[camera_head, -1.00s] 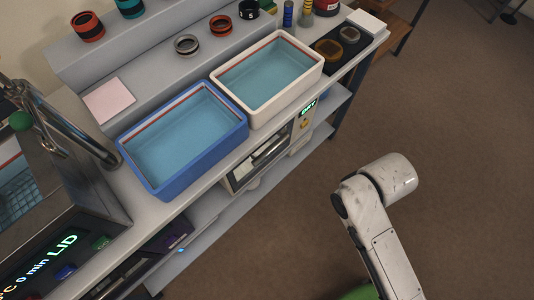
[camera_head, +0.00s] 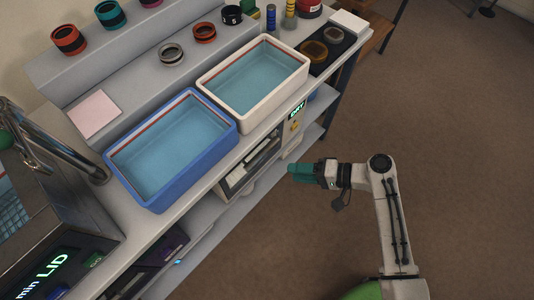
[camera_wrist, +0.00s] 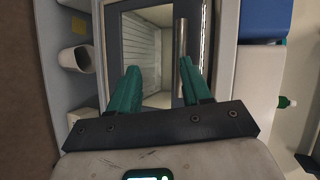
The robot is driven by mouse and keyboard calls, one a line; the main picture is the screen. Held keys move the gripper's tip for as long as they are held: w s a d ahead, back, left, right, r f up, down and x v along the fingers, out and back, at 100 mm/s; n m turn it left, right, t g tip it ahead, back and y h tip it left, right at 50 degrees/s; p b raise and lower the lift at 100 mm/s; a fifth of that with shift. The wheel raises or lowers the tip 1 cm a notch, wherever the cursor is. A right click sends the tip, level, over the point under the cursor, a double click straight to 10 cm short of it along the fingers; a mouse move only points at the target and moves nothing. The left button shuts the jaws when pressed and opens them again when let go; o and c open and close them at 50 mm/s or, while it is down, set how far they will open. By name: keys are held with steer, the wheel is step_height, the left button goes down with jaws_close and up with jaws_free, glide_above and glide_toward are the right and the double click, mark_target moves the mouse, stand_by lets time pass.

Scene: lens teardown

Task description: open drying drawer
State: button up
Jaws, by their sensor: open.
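The drying drawer (camera_head: 246,170) is a built-in unit under the bench front, with a window and a green lit display (camera_head: 297,109) at its upper right. In the wrist view its dark-framed front (camera_wrist: 127,40) fills the middle, with a metal bar handle (camera_wrist: 182,45) along one side of the window. The drawer front looks closed. My gripper (camera_head: 291,173) has teal fingers and points at the unit from the right, apart from it. In the wrist view my gripper (camera_wrist: 160,72) is open and empty; the handle lies ahead, near the right finger, and its lower end is partly hidden.
A blue tray (camera_head: 124,180) and a white tray (camera_head: 252,125) of liquid stand on the bench above. A lower shelf (camera_head: 210,206) runs below the unit. In the wrist view a white cup (camera_wrist: 75,59) is at the left. The floor (camera_head: 450,130) at right is clear.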

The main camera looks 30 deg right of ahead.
steer(key=w+a+m+t, duration=0.2)
steer(key=w+a, duration=0.2)
steer(key=w, duration=0.6)
steer(key=shift+a+f+p, duration=0.3)
steer(key=shift+f+p, duration=0.05)
steer(key=shift+f, duration=0.1)
jaws_close()
stand_by(0.4)
